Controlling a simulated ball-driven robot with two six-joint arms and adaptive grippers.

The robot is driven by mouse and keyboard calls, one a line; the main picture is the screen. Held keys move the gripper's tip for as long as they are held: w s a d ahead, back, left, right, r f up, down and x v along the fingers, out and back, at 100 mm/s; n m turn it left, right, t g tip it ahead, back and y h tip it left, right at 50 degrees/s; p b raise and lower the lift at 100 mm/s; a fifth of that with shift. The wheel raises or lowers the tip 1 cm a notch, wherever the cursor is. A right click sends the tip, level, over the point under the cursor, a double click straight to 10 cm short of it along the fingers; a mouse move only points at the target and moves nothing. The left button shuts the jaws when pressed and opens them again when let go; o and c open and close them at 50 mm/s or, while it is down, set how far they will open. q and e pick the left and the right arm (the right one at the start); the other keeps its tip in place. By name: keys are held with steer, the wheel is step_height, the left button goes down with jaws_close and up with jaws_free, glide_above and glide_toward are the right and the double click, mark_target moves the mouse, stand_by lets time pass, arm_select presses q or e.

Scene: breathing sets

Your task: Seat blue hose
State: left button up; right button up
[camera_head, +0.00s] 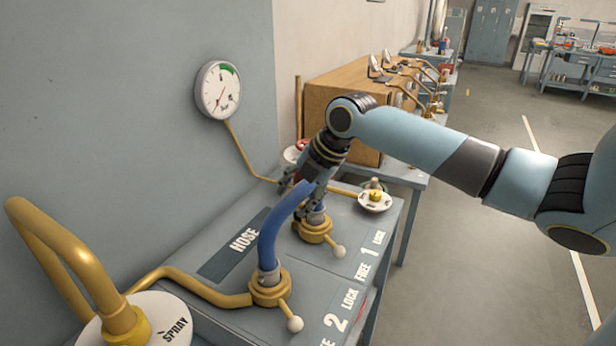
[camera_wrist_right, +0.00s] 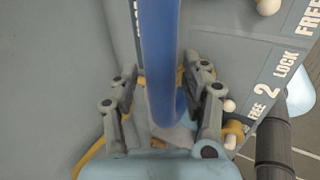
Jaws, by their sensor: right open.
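The blue hose (camera_head: 268,240) arches over the grey HOSE panel. Its near end has a grey collar and stands in the brass socket marked 2 (camera_head: 268,292). Its far end is at the brass socket marked 1 (camera_head: 313,233); I cannot tell how deep it sits. My right gripper (camera_head: 303,188) is at the top of the arch, jaws open, with the hose between them. In the right wrist view the hose (camera_wrist_right: 160,60) runs between the open fingers of the gripper (camera_wrist_right: 165,92). White-knobbed levers stick out from socket 1 (camera_head: 338,251) and socket 2 (camera_head: 295,324). My left gripper is out of view.
A brass SPRAY pipe (camera_head: 110,300) rises at the front left. A gauge (camera_head: 218,90) hangs on the wall. A white disc with a brass fitting (camera_head: 376,200) and a brown box (camera_head: 345,105) lie beyond the hose. Floor to the right is open.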

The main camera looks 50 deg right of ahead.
steer(key=v, duration=0.8)
steer(key=shift+s+r, duration=0.25)
steer(key=shift+r, duration=0.1)
